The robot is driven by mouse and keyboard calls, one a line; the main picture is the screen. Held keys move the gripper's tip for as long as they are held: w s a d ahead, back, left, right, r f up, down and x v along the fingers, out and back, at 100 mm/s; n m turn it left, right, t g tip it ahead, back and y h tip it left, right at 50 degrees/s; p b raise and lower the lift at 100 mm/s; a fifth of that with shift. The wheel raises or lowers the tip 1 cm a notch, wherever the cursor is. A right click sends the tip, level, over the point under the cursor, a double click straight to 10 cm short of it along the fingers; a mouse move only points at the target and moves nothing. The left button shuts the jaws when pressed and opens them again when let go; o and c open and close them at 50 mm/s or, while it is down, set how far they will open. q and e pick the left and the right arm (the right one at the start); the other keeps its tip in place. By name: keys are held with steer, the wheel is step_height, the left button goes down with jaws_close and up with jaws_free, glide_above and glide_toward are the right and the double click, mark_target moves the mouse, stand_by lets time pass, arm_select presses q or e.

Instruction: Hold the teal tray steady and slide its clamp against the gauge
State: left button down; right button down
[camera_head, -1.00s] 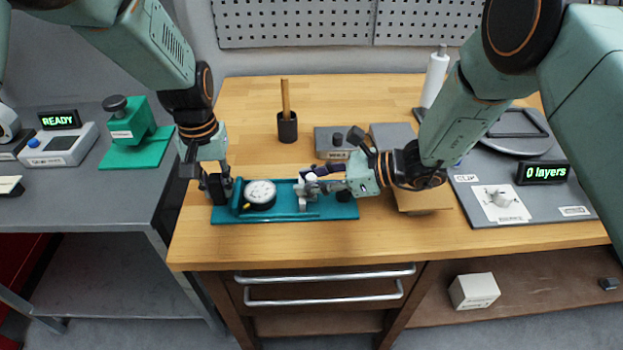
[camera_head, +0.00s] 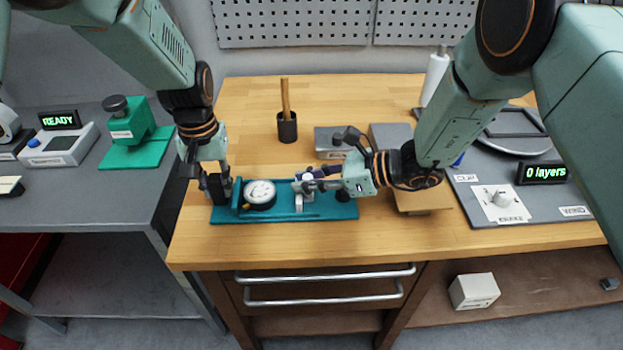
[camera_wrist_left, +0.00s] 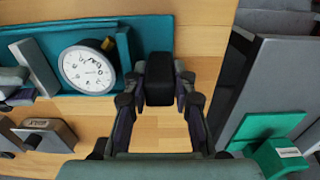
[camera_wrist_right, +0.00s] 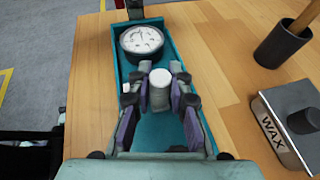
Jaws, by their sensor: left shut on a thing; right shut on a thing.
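The teal tray (camera_head: 335,212) lies flat near the bench's front edge. A round white-faced gauge (camera_head: 260,194) sits in its left part; it also shows in the left wrist view (camera_wrist_left: 88,68). The pale grey clamp (camera_head: 298,201) stands in the tray to the right of the gauge, with a narrow gap between them. My left gripper (camera_head: 216,186) is shut on the black block (camera_wrist_left: 159,78) at the tray's left end. My right gripper (camera_head: 309,179) is shut on the clamp's white-topped knob (camera_wrist_right: 160,86). My right fingers hide part of the clamp.
A grey wax block (camera_head: 330,143) and a black cup with a wooden stick (camera_head: 287,127) stand behind the tray. A grey panel with a "0 layers" display (camera_head: 542,173) is on the right. A side table with a green stand (camera_head: 138,150) is on the left.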

steer(key=shift+a, duration=1.2)
steer(key=c, duration=1.2)
jaws_free()
steer(key=v, duration=1.2)
steer(key=shift+r, duration=0.2)
